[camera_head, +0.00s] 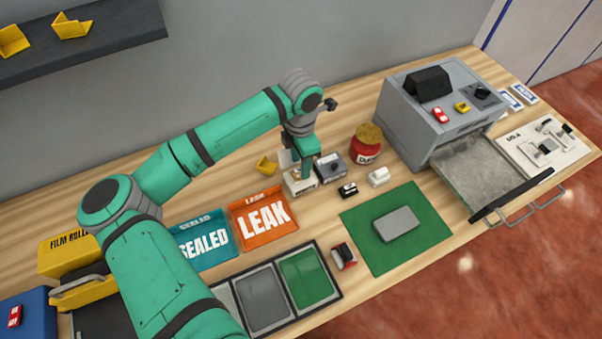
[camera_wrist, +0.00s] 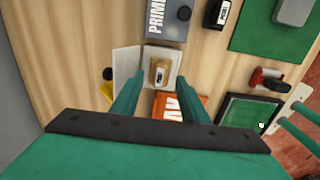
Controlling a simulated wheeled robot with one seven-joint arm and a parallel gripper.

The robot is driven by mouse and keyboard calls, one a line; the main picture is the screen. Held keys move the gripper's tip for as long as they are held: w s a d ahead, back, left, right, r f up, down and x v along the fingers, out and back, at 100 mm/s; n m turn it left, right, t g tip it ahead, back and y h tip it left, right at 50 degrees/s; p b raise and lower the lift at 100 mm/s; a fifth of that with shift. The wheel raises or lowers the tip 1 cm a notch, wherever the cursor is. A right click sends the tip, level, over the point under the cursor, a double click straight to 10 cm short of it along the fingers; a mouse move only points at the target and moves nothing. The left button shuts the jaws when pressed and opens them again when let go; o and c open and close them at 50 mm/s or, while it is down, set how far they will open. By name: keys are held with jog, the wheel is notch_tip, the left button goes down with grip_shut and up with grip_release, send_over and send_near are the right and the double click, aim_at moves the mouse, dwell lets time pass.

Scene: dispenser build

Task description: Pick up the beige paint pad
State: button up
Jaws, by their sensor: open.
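A small beige block with a dark-marked label, which looks like the beige paint pad (camera_wrist: 160,74), sits in a shallow white holder (camera_wrist: 152,54) in the wrist view. In the head view the white holder (camera_head: 299,186) stands on the wooden table under my gripper (camera_head: 304,168), which hides most of the pad. My gripper also shows in the wrist view (camera_wrist: 161,84). It is open and points down, with one green finger on each side of the pad. Nothing is held. I cannot tell whether the fingers touch the pad.
A grey PRIMER box (camera_head: 330,167) stands close by the holder. A yellow piece (camera_head: 265,165) lies to its left. An orange LEAK pouch (camera_head: 264,218) lies in front. A red can (camera_head: 367,146), a white block (camera_head: 378,177) and a green mat (camera_head: 372,247) are to the right.

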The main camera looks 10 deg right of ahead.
notch_tip(320, 180, down, 4)
jog(key=shift+f, duration=0.1)
jog(key=shift+c, duration=0.3)
jog(key=c, duration=0.8)
jog(key=shift+r, duration=0.2)
